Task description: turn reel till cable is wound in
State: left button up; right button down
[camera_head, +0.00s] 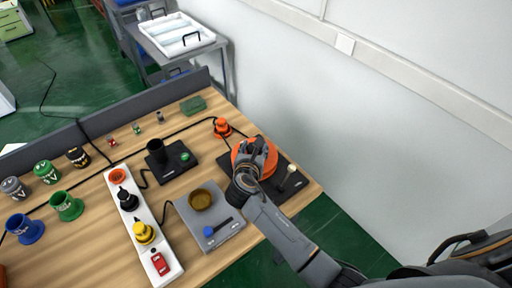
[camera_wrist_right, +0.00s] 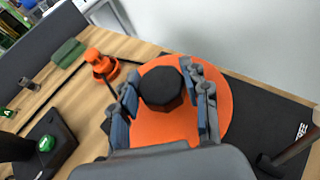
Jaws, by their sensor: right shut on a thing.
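The orange reel (camera_head: 270,167) lies flat on a black mat (camera_head: 297,192) near the right end of the wooden table. In the right wrist view, the orange disc (camera_wrist_right: 155,130) has a black central knob (camera_wrist_right: 161,83). My right gripper (camera_head: 254,155) is over the reel, with its fingers on either side of the knob, shut on it. A black cable (camera_head: 237,131) runs from the reel's edge to an orange plug (camera_head: 222,127) standing on the table. The far side of the reel is partly hidden by my gripper. My left gripper is not in view.
A handled tool (camera_head: 289,175) lies on the mat beside the reel. A white wall rises behind; the dark green floor shows beyond the table edge.

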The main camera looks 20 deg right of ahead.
jog(key=c, duration=0.6)
grip_release()
jog(key=shift+c, duration=0.2)
jog(key=v, duration=1.2)
